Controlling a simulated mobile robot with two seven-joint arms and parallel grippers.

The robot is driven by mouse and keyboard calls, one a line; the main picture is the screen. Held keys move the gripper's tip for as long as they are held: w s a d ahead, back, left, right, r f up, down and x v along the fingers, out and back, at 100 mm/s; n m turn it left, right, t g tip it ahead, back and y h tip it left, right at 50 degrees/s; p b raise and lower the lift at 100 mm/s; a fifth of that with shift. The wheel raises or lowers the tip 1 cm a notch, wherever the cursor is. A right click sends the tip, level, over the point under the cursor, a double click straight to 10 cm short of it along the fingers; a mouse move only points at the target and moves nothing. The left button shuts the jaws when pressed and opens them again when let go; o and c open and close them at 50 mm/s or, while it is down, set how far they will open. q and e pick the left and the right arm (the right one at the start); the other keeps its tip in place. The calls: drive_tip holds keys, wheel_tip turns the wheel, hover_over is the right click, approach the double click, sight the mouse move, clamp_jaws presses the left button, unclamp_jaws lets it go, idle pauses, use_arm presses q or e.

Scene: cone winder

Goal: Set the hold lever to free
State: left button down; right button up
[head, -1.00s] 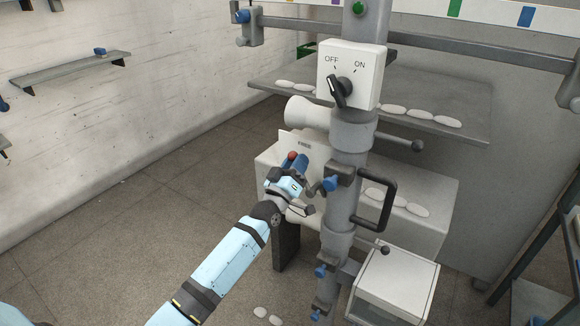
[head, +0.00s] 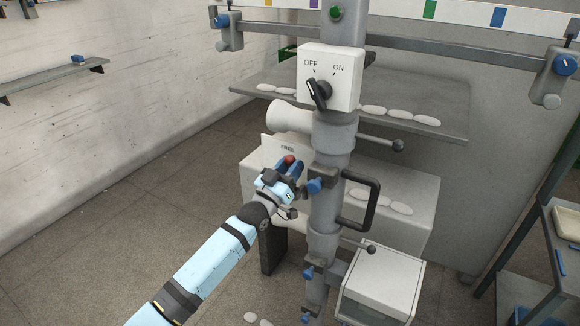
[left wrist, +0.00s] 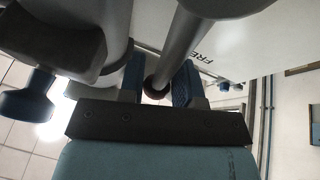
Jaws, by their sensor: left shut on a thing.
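The hold lever's red knob (head: 290,159) shows in the head view, just below the word FREE on a white plate (head: 271,147) beside the grey column. My left gripper (head: 291,170) is shut on the hold lever, with its blue fingers just under the knob. In the left wrist view the lever's rod (left wrist: 182,45) runs down between the two blue fingers (left wrist: 158,85). The gripper hides most of the lever in the head view. Only part of FREE shows in the wrist view. My right gripper is not in view.
On the column (head: 331,160) are an OFF/ON switch box (head: 345,90), a blue knob (head: 314,186) close to my left gripper, and a black handle (head: 373,200). A white cone (head: 289,117) sits above the plate. The floor at left is clear.

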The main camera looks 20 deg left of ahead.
use_arm(q)
drive_tip(key=c, duration=1.1)
unclamp_jaws()
drive_tip(key=shift+c, duration=0.2)
drive_tip(key=shift+s+f, duration=0.25)
drive_tip(key=shift+s, duration=0.05)
drive_tip(key=b+v, duration=0.3)
drive_tip(key=v, duration=1)
drive_tip(key=shift+s+a+r, duration=0.1)
drive_tip(key=shift+r, duration=0.05)
drive_tip(key=s+d+f+m+g+p, duration=0.1)
drive_tip(key=s+d+f+g, duration=0.4)
drive_tip(key=s+f, duration=0.6)
drive_tip(key=s+d+f+m+g+y+p, duration=0.1)
drive_tip(key=s+d+f+g+p, duration=0.2)
drive_tip(key=s+d+f+g, duration=0.3)
drive_tip(key=s+f, duration=0.5)
drive_tip(key=s, duration=0.2)
drive_tip(key=shift+d+f+y, duration=0.2)
drive_tip(key=shift+f+y, duration=0.05)
drive_tip(key=shift+y, duration=0.05)
